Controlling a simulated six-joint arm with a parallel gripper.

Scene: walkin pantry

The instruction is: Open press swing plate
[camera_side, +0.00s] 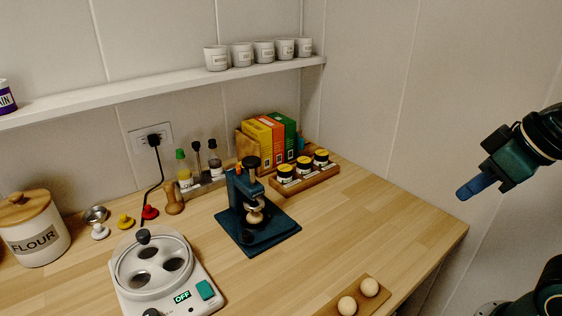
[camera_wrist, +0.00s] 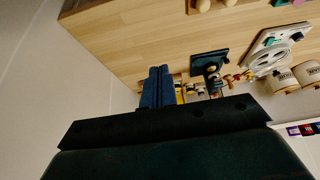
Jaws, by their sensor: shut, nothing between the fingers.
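The blue press (camera_side: 238,198) stands upright on its square base plate in the middle of the counter in the side view. It has a black knob on top and a pale round part under its head. I cannot tell the swing plate apart clearly or see its position. The press also shows small in the wrist view (camera_wrist: 209,62). My gripper (camera_side: 463,193) is in the air at the right, well away from the press and beyond the counter's right edge. Its blue fingers are together and empty, and they show in the wrist view (camera_wrist: 159,70).
A white round cooker (camera_side: 190,291) stands front left of the press. A wooden board with two round balls (camera_side: 369,287) lies at the front. A jar rack (camera_side: 305,183), boxes (camera_side: 258,135) and bottles stand behind. The counter (camera_side: 380,215) right of the press is clear.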

